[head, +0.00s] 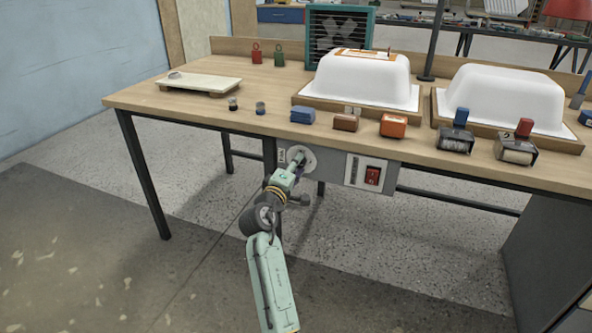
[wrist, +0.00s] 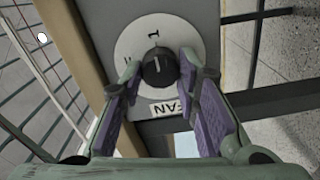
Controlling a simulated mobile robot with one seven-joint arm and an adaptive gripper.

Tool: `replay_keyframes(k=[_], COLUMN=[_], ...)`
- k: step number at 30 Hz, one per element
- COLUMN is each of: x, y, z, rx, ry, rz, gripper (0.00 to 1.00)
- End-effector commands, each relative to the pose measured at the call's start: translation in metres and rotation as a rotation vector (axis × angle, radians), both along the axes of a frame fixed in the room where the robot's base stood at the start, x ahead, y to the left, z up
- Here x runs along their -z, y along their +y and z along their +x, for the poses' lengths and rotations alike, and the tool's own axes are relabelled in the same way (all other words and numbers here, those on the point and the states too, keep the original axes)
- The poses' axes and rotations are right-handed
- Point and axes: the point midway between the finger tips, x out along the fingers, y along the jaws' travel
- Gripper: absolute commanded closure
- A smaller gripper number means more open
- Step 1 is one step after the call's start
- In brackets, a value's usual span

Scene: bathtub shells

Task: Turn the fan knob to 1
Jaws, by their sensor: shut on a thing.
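The fan knob (wrist: 158,68) is black with a pale pointer line, in the middle of a round white dial plate (wrist: 135,40). The pointer line points up, roughly toward the "1" mark. A "FAN" label (wrist: 171,107) sits below the knob. My gripper (wrist: 160,66) is shut on the knob, with one purple-padded finger on each side of it. In the head view my gripper (head: 298,160) reaches the dial plate (head: 308,155) on the panel under the table's front edge, and hides the knob there. Another mark on the dial is partly hidden by the left finger.
A red switch (head: 372,175) is on the same panel, right of the dial. The wooden table (head: 240,110) above carries two white tub shells (head: 362,77), coloured blocks and rollers. A table leg (head: 147,180) stands left; the floor in front is clear.

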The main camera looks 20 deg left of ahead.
Motion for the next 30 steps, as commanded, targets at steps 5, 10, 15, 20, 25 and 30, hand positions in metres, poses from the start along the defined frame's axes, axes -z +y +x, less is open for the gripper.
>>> replay_keyframes(k=[5, 10, 15, 20, 25, 30], x=[0.0009, 0.0007, 0.0007, 0.0005, 0.0003, 0.0], y=[0.0002, 0.0002, 0.0002, 0.0001, 0.0001, 0.0], z=[-0.0002, -0.0002, -0.0002, -0.0002, -0.0001, 0.0], rx=[0.001, 0.001, 0.001, 0.001, 0.0, 0.0], ry=[0.002, 0.002, 0.002, 0.001, 0.001, 0.0], rz=[0.014, 0.015, 0.015, 0.014, 0.014, 0.014], gripper=[0.99, 0.99, 0.7, 0.6, 0.51, 0.51])
